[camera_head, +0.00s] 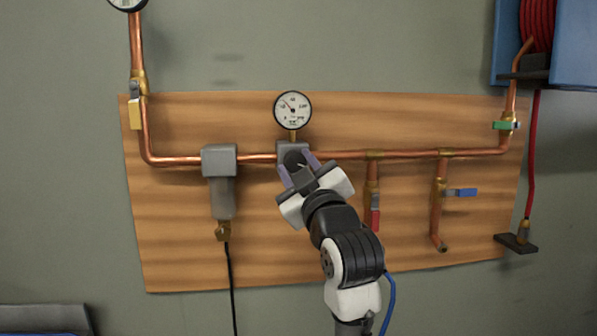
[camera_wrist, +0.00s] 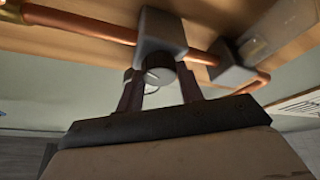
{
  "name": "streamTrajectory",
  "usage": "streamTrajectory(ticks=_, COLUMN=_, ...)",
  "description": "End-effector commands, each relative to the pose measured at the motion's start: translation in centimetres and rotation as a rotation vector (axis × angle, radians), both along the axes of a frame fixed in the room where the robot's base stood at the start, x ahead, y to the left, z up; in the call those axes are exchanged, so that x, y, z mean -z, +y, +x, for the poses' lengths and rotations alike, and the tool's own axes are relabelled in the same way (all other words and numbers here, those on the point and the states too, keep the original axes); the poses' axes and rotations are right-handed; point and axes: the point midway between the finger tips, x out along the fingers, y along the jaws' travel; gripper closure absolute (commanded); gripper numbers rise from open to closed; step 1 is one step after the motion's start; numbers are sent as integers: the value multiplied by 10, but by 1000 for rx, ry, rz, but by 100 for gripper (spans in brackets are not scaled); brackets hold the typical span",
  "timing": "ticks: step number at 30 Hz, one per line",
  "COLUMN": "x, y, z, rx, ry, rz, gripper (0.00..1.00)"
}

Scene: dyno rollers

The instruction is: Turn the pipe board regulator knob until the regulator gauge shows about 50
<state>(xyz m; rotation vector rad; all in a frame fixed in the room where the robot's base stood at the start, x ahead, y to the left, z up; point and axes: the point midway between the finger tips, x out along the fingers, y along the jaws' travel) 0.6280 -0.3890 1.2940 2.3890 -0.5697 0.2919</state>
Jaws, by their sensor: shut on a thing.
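The regulator gauge (camera_head: 292,110) is a round white dial with a dark rim above the grey regulator body (camera_head: 285,149). Its needle points to the upper left; the numbers are too small to read surely. The regulator body also shows in the wrist view (camera_wrist: 161,30). The dark round regulator knob (camera_wrist: 158,71) sticks out from the body and bears a pale line. In the head view my gripper hides most of the knob. My gripper (camera_head: 298,168) is shut on the knob, with one finger on each side, as the wrist view also shows (camera_wrist: 160,86).
Copper pipe (camera_head: 410,154) runs across the wooden board (camera_head: 180,260). A grey filter (camera_head: 221,185) stands left of the regulator. Valves with red (camera_head: 375,219) and blue (camera_head: 462,192) handles hang close on the right. A blue hose reel (camera_head: 575,45) is at upper right.

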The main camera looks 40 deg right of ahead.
Motion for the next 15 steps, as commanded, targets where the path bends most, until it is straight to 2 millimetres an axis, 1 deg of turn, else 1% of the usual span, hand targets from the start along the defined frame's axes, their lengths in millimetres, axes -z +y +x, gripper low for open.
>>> streamTrajectory(ticks=9, x=-1, y=0, z=0, rx=1, ry=-1, rz=-2, gripper=86)
streamTrajectory(ticks=10, x=-1, y=0, z=0, rx=1, ry=-1, rz=-2, gripper=60)
streamTrajectory(ticks=14, x=-1, y=0, z=0, rx=1, ry=0, rz=-1, gripper=44)
streamTrajectory(ticks=15, x=-1, y=0, z=0, rx=0, ry=0, rz=-1, gripper=41)
